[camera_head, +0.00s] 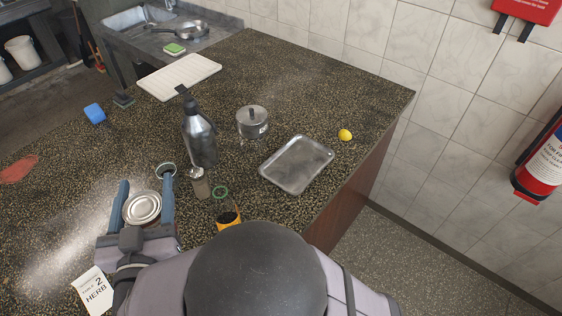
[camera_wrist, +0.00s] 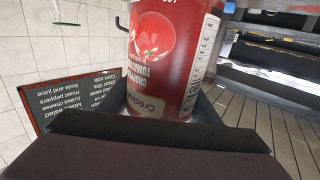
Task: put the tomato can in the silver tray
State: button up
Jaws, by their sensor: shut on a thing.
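The tomato can (camera_wrist: 170,60) fills the middle of the wrist view, with a red label showing a tomato. In the head view only the can's silver top (camera_head: 142,207) shows, between the two blue fingers of my gripper (camera_head: 146,205). My gripper is shut on the can at the left front of the counter. I cannot tell whether the can touches the counter. The silver tray (camera_head: 297,164) lies flat and empty on the counter, to the right of my gripper.
A dark metal bottle (camera_head: 199,135), a small glass shaker (camera_head: 201,184) and a jar with a green rim (camera_head: 225,205) stand between can and tray. The counter's edge runs near the tray.

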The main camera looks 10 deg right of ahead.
notch_tip(320, 180, up, 6)
jog(key=w+d+r+b, duration=0.15)
jog(key=w+d, duration=0.25)
jog(key=w, duration=0.4)
jog(key=w+d+b, duration=0.2)
jog(key=w+d, duration=0.3)
jog(key=w, duration=0.2)
jog(key=w+d+r+b, duration=0.15)
jog(key=w+d, duration=0.25)
jog(key=w, duration=0.4)
jog(key=w+d+f+m+h+b, duration=0.1)
jog(key=w+d+f+b, duration=0.15)
jog(key=d, duration=0.85)
jog(key=w+d+f+h+b, duration=0.15)
jog(key=w+d, duration=0.25)
jog(key=d, duration=0.6)
notch_tip(320, 180, down, 20)
jog(key=p, duration=0.1)
jog(key=shift+w+a+y+p, duration=0.2)
jog(key=shift+y+p, duration=0.15)
jog(key=shift+f+b, duration=0.2)
jog(key=shift+b, duration=0.1)
